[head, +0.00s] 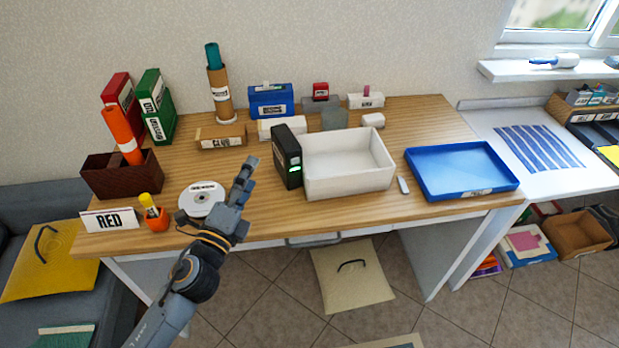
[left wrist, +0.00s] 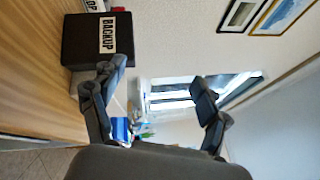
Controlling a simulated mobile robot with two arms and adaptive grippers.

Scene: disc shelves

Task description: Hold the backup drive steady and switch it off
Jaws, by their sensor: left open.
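The backup drive (head: 286,157) is an upright black box on the wooden desk, with a lit green light low on its front. It stands against the left side of a white bin. In the left wrist view its dark side with a BACKUP label (left wrist: 88,40) is at the upper left. My left gripper (head: 247,171) is open and empty, just left of the drive in the head view. In the left wrist view the gripper (left wrist: 157,80) has one finger overlapping the drive's edge; whether they touch I cannot tell. The drive's switch is not clear to me. My right gripper is not in view.
The white bin (head: 348,183) sits right of the drive, and a blue tray (head: 463,193) further right. Boxes and binders line the back.

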